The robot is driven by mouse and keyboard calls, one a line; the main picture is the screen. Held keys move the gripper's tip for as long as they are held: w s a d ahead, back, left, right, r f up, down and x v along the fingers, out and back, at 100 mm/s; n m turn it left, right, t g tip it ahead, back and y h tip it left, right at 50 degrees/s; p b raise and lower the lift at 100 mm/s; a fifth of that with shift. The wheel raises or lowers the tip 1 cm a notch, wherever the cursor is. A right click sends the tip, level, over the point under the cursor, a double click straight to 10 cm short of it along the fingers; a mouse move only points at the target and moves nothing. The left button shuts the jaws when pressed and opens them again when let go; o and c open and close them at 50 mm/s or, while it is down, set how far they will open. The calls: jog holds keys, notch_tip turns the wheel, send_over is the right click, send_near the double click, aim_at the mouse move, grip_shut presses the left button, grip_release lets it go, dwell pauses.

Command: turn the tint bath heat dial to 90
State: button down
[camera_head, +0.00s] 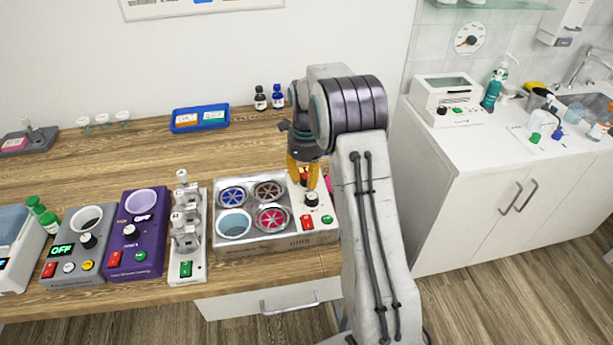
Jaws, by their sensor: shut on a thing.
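The tint bath appears to be the silver unit (262,246) with several round wells, one holding pale blue liquid and others with coloured spoked inserts. Its control panel is on the right side. A black dial (311,200) with a pale pointer mark sits on the panel above a red button (307,222) and a green button (327,220). My gripper (303,181), with orange fingers, points down at the panel's upper part, just behind that dial. It is shut on a small dark knob there, mostly hidden by the fingers. The dial lettering and setting are too small to read.
A white stand with clamps (187,240), a purple device (136,262) and a grey device with a green display (78,262) stand to the left. A blue tray (200,107) and two small bottles are at the back. The middle-left worktop is clear.

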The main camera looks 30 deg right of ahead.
aim_at(306, 176)
jog(key=c, duration=0.9)
grip_release()
notch_tip(306, 176, up, 12)
dwell(0.5)
